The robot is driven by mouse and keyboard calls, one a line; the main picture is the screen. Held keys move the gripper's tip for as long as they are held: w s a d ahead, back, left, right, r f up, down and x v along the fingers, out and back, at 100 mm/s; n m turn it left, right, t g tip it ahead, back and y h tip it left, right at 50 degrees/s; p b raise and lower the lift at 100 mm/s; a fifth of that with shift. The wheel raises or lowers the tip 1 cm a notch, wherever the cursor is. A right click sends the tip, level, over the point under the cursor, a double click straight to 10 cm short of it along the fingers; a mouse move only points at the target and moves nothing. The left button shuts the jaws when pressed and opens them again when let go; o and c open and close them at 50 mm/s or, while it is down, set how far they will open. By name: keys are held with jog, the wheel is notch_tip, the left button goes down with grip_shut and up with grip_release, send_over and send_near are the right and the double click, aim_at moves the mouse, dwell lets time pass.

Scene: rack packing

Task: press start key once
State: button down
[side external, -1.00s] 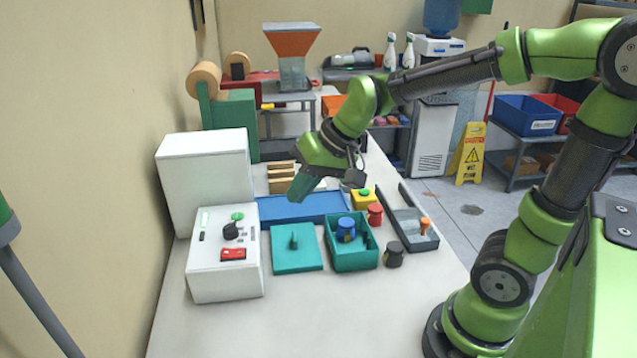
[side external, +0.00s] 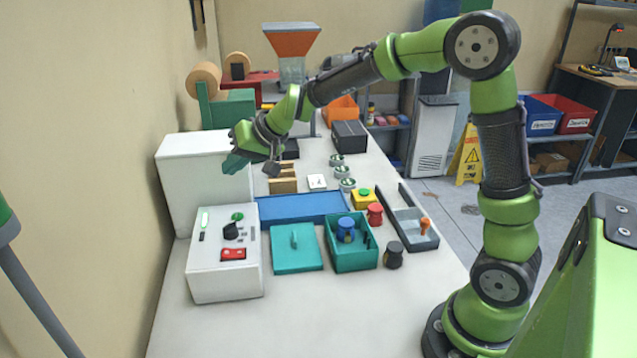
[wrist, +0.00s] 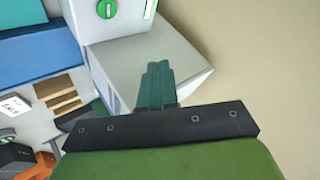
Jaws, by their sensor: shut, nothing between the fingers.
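A white control box (side external: 224,275) stands at the front left of the table. Its sloped top carries a round green key (side external: 237,216), a black knob (side external: 231,231) and a red switch (side external: 233,254). In the wrist view the green key (wrist: 106,9), with a white bar mark, shows at the top edge. My gripper (side external: 236,164) is shut and empty, its teal fingers together. It is in the air by the tall white box (side external: 200,180), beyond and above the green key and apart from it. The fingers (wrist: 158,75) also show in the wrist view.
A teal lidded box (side external: 297,262), a teal bin (side external: 352,255) with a blue-topped piece, and a blue tray (side external: 310,208) lie right of the control box. The front table is clear.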

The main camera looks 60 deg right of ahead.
send_over(242, 216)
notch_tip(242, 216, down, 8)
jog(key=shift+w+d+r, duration=0.1)
jog(key=shift+r, duration=0.15)
jog(key=shift+f, duration=0.65)
dwell(1.6)
jog(key=shift+f, duration=0.4)
